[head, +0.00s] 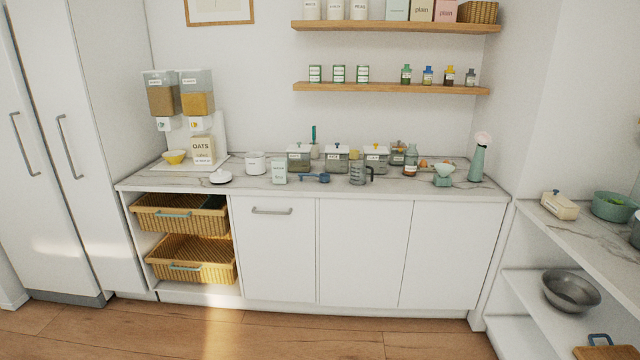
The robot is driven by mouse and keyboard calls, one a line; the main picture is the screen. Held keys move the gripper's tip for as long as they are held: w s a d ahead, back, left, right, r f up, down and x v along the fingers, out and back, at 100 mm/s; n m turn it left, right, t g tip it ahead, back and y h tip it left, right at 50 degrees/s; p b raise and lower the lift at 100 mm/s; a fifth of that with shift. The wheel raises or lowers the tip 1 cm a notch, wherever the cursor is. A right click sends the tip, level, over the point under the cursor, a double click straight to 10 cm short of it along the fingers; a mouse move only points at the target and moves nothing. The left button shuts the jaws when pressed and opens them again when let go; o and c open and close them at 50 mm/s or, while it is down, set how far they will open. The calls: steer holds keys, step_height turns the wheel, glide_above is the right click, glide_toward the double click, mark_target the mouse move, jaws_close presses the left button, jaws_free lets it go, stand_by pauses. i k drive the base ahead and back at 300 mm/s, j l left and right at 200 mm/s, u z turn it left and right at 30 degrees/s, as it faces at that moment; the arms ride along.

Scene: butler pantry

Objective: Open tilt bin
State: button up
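A flat white cabinet front (274,258) under the counter, right of the baskets, looks like the tilt bin. It has a grey horizontal bar handle (272,211) near its top edge. The front sits flush with the panels beside it and looks closed. Its inside is hidden. My gripper is not in view.
Two plain white panels (359,252) without handles stand to its right. Wicker baskets (190,259) fill the open bay on its left. Jars and canisters (299,158) crowd the marble counter (420,187) above. The wooden floor (330,335) in front is clear. Open shelves (530,290) stand at right.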

mark_target(275, 235)
steer(key=i+j, duration=0.1)
steer(key=i, duration=0.5)
steer(key=i+j+z, duration=0.1)
steer(key=i, duration=0.45)
steer(key=i+j+z, duration=0.1)
steer(key=i, duration=0.5)
steer(key=i+j, duration=0.15)
steer(key=j, duration=0.2)
steer(key=i+j, duration=0.35)
steer(key=j, duration=0.3)
steer(key=i+j, duration=0.15)
steer(key=j, duration=0.15)
steer(key=j+u, duration=0.2)
steer(key=j, duration=1.05)
